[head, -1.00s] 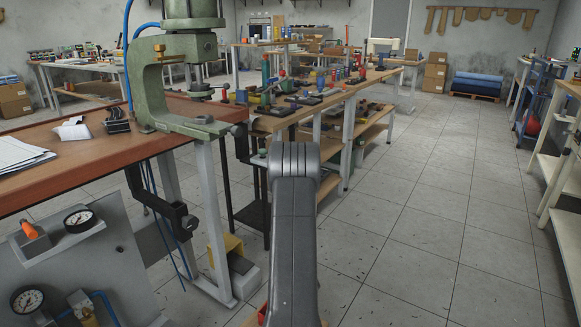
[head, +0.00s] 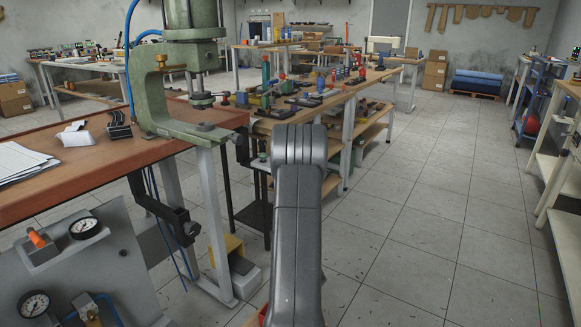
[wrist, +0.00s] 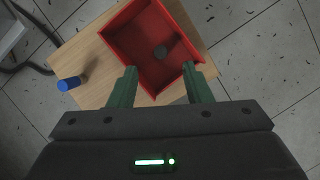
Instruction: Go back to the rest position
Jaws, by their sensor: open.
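My gripper (wrist: 160,88) shows in the wrist view with its two green fingers apart and nothing between them. Below it is a red tray (wrist: 124,42) on a light wooden board (wrist: 88,55). A small grey round piece (wrist: 160,52) lies inside the tray. A blue cylinder (wrist: 68,84) lies at the left edge of the board, outside the tray. In the head view my grey arm link stands upright in the middle, and the gripper is out of that view.
A green press (head: 165,95) stands on a wooden-topped bench (head: 95,165) at the left. A panel with gauges (head: 84,228) is at the front left. A workbench with tools (head: 330,97) runs behind my arm. The tiled floor (head: 430,210) to the right is clear.

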